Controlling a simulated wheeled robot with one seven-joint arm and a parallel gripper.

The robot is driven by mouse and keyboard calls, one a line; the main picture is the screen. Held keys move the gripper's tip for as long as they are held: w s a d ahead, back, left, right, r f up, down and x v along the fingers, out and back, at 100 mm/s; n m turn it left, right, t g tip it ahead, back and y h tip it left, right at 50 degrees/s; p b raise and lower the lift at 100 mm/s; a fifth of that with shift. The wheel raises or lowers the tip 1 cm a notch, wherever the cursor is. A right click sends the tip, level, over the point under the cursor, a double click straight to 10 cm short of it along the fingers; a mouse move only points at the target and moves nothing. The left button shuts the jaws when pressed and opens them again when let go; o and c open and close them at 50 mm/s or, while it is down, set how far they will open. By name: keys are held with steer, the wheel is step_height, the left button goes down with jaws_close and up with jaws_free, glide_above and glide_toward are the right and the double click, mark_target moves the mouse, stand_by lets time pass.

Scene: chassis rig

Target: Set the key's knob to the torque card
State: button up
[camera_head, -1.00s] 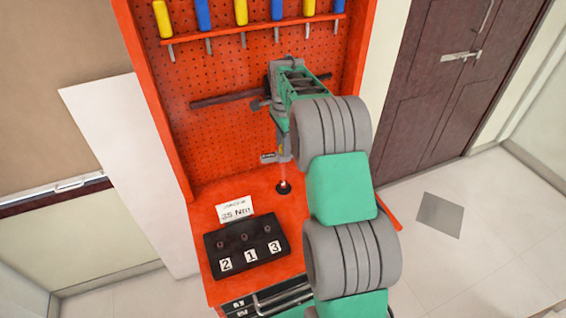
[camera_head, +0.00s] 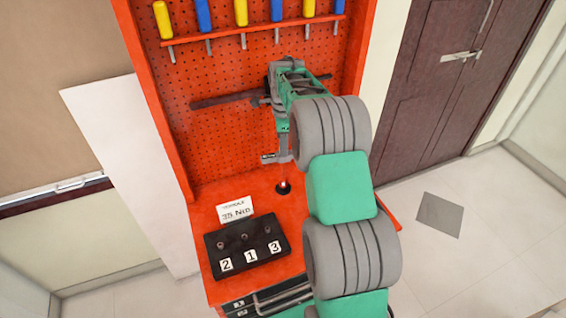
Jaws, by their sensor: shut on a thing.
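My gripper (camera_head: 277,156) hangs below my green wrist, in front of the pegboard and above the bench, and is shut. What it holds is small and mostly hidden by my arm, so I cannot make out the knob or its setting. A long dark bar (camera_head: 222,101), possibly the key, lies nearly level across the pegboard and passes behind my wrist; I cannot tell if it is touched. The white torque card (camera_head: 236,210) stands on the bench behind a black block. It shows a two-digit number followed by Nm; the first digit is unclear.
The black block (camera_head: 246,243) has several labels: 2, 1 and 3. A small post (camera_head: 284,185) with a red tip and black base stands below my gripper. Yellow and blue screwdrivers (camera_head: 241,14) hang on the rail. The red bench (camera_head: 205,225) is clear between post and card.

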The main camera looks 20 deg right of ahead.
steer(key=m, duration=0.8)
steer(key=shift+p, duration=0.35)
steer(key=o, duration=0.8)
steer(key=shift+o, duration=0.2)
steer(key=n, duration=0.5)
steer(key=shift+p, duration=0.3)
steer(key=n, duration=0.6)
steer(key=c, duration=0.9)
steer(key=shift+o, duration=0.2)
